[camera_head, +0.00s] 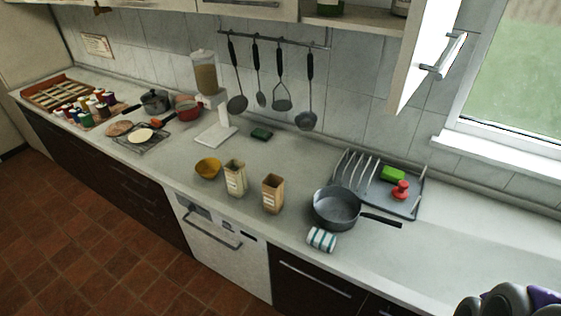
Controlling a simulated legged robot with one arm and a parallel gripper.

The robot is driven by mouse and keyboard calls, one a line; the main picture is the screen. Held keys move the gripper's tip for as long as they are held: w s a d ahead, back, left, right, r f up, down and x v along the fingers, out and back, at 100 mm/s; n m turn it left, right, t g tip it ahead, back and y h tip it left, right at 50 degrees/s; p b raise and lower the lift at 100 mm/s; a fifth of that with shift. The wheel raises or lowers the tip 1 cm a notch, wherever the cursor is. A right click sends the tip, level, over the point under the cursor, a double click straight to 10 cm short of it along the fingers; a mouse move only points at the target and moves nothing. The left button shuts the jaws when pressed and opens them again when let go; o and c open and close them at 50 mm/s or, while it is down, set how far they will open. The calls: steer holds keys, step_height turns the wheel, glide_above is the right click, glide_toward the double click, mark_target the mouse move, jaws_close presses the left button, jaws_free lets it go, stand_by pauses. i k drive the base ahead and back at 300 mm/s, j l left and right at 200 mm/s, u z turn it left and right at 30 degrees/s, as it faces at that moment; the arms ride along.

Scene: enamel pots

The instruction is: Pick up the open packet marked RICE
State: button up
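Two open-topped packets stand upright on the counter, right of a yellow bowl. The left one is a pale cream-green packet (235,180) with a light label. The right one is a tan-brown packet (272,196) with a pale label. The lettering is too small to read, so I cannot tell which one is marked RICE. The two stand a small gap apart, near the front edge above the white dishwasher. A grey and purple part of my own arm shows at the bottom right corner, well away from the packets. My gripper's fingers do not show.
The yellow bowl (208,168) is close on the left. A dish rack (405,207) is behind the pan. Utensils hang above (283,90). An open cupboard door (425,60) juts out at upper right.

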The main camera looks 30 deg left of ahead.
mark_target(236, 179)
steer(key=j+z, duration=0.35)
steer(key=j, duration=0.15)
steer(key=j+z, duration=0.35)
steer(key=j, duration=0.15)
steer(key=k+j+z, duration=0.1)
steer(key=j+z, duration=0.2)
steer(key=j, duration=0.15)
steer(key=k+j, duration=0.1)
steer(key=j, duration=0.35)
steer(key=k+j+z, duration=0.1)
steer(key=j, duration=0.35)
steer(key=k+j, duration=0.15)
steer(key=j, duration=0.3)
steer(key=k+j, duration=0.1)
steer(key=j, duration=0.3)
steer(key=k+j+z, duration=0.1)
steer(key=j, duration=0.35)
steer(key=k+j, duration=0.2)
steer(key=j, duration=0.25)
steer(key=k+j+z, duration=0.1)
steer(key=j, duration=0.3)
steer(key=k+j, duration=0.2)
steer(key=j, duration=0.25)
